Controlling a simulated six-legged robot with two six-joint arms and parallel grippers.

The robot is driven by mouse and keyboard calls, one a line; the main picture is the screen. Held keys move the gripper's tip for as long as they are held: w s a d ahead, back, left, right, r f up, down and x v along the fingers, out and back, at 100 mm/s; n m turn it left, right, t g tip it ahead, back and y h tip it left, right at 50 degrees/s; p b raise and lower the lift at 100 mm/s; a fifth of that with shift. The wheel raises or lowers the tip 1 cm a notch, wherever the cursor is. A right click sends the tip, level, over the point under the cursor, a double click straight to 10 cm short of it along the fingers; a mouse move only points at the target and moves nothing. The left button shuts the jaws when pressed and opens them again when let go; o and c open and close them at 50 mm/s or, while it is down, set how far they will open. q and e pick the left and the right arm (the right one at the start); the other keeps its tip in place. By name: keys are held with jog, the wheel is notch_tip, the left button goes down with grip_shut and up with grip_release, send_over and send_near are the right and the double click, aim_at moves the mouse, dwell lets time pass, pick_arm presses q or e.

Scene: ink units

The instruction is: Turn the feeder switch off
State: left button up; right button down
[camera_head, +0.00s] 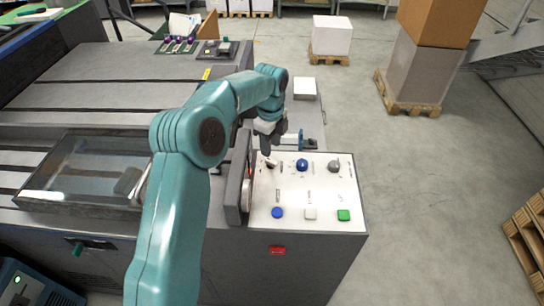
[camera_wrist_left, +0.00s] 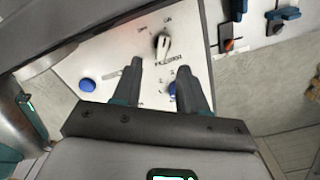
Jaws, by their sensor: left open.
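The feeder switch (camera_wrist_left: 162,45) is a small rotary knob with a pale handle on the white control panel (camera_head: 295,190). In the left wrist view it has the word FEEDER beneath it and Off and On marks above. Its handle appears to point up toward the On mark. In the head view the switch (camera_head: 271,163) is partly hidden by my gripper. My left gripper (camera_wrist_left: 158,66) is open and empty, its two dark fingertips just below the switch in the wrist view, apart from it as far as I can tell. My right gripper is in neither view.
A blue knob (camera_head: 302,165) and a grey knob (camera_head: 334,166) sit beside the switch. Blue (camera_head: 277,212), white (camera_head: 310,213) and green (camera_head: 343,215) buttons line the panel's front. A dark upright plate (camera_head: 235,180) stands at its left edge. A red part (camera_head: 277,251) is on the front face.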

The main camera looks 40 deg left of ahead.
aim_at(271, 160)
pick_arm(q)
jog(key=f, duration=0.5)
jog(key=shift+w+a+f+p, duration=0.25)
jog(key=shift+a+p, duration=0.05)
jog(key=shift+s+d+f, duration=0.25)
jog(key=shift+f, duration=0.05)
jog(key=shift+w+a+f, duration=0.2)
jog(key=shift+w+f, duration=0.1)
jog(key=shift+f, duration=0.1)
jog(key=shift+s+d+r, duration=0.1)
jog(key=shift+r, duration=0.05)
grip_shut()
